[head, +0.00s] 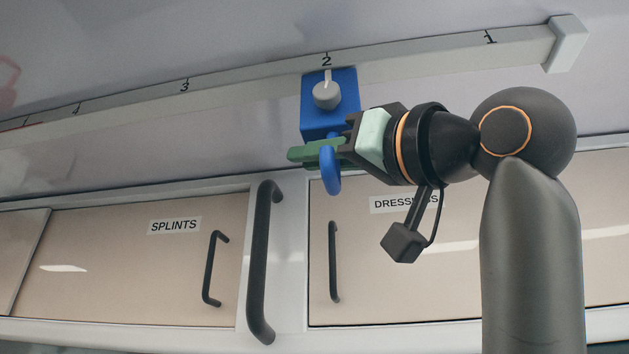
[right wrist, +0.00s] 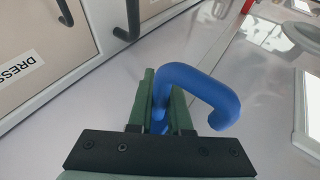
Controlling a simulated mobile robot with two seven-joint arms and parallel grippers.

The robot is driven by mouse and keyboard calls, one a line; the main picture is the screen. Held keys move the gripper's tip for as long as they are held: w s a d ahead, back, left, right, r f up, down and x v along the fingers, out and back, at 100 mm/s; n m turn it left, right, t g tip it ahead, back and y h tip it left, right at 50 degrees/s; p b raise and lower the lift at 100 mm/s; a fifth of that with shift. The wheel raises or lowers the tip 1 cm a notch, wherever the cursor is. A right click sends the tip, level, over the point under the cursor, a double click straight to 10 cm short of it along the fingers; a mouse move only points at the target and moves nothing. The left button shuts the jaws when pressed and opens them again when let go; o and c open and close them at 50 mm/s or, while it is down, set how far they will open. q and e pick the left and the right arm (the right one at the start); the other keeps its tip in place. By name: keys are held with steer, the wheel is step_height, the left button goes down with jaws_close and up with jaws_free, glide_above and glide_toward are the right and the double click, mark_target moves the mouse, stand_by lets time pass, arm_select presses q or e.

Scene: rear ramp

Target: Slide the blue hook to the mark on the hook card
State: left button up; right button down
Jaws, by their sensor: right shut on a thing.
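The blue hook (head: 330,171) hangs below a blue slider block (head: 318,118) on the overhead rail (head: 415,65). The block has a grey knob (head: 327,95) with a white pointer, and sits at the number 2. My right gripper (head: 318,152) comes in from the right with its green fingers shut on the hook's shank. In the right wrist view the blue hook (right wrist: 205,90) stands between the green fingers (right wrist: 161,105), its bent end curving right. The hook card is not visible in either view. My left gripper is not in view.
The rail carries numbers, 1 near its right end cap (head: 566,43) and higher ones leftward. Below are the SPLINTS cabinet (head: 130,262) and DRESSINGS cabinet (head: 400,275) with dark handles. A thick dark grab bar (head: 262,262) stands between them. The rail left of the block looks clear.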

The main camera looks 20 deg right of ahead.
steer(key=c, duration=1.1)
jaws_free()
steer(key=shift+b+v, duration=2.45)
steer(key=shift+v, duration=3.85)
